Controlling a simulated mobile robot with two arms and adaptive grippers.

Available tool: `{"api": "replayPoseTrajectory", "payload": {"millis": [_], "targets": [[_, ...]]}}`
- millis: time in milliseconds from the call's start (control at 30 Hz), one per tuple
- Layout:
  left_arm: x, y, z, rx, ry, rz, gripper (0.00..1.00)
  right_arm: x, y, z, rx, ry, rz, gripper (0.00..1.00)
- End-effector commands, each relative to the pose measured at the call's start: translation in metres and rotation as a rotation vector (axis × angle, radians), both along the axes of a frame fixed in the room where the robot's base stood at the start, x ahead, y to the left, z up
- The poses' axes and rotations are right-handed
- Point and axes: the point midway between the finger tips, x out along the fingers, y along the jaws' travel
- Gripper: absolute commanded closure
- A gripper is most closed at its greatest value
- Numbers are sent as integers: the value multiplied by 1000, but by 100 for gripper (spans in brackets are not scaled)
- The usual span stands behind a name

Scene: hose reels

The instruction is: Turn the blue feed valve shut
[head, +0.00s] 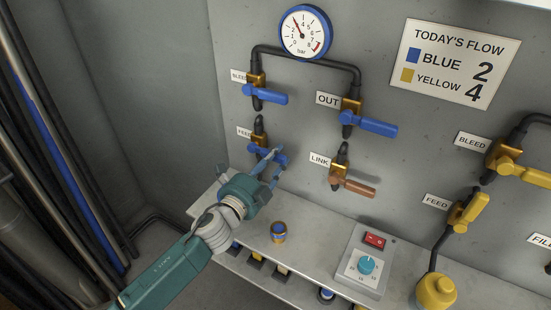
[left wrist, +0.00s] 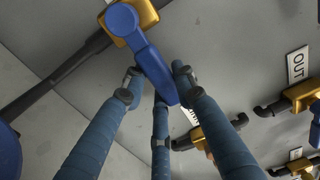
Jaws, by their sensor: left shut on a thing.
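The blue feed valve has a brass body (head: 259,139) beside its FEED label (head: 244,133), and a blue handle partly hidden by my fingers. My left gripper (head: 268,163) is at that handle, shut on it. In the left wrist view, the blue handle (left wrist: 148,57) runs from the brass body (left wrist: 132,22) down and right. The fingers of my left gripper (left wrist: 155,83) stand on both sides of the handle's free end, with a third finger below. My right gripper is in neither view.
Near it are the blue bleed handle (head: 266,95), blue out handle (head: 370,124) and copper link handle (head: 355,187). A gauge (head: 306,32) and a flow sign (head: 455,62) are above. The shelf holds a small blue-and-brass fitting (head: 278,232) and a switch box (head: 363,262).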

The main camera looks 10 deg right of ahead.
Motion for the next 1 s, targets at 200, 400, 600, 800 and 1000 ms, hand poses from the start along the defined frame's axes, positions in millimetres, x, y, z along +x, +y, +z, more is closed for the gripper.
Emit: {"api": "replayPoseTrajectory", "payload": {"millis": [200,400,600,800,1000], "targets": [[-1,0,-4,8,1,0,100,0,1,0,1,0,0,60],[0,0,-3,6,1,0,52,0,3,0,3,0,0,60],[0,0,-1,4,0,0,52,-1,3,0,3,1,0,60],[-13,11,-3,4,1,0,52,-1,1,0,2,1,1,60],[-48,35,-3,6,3,-1,52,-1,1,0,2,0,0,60]]}}
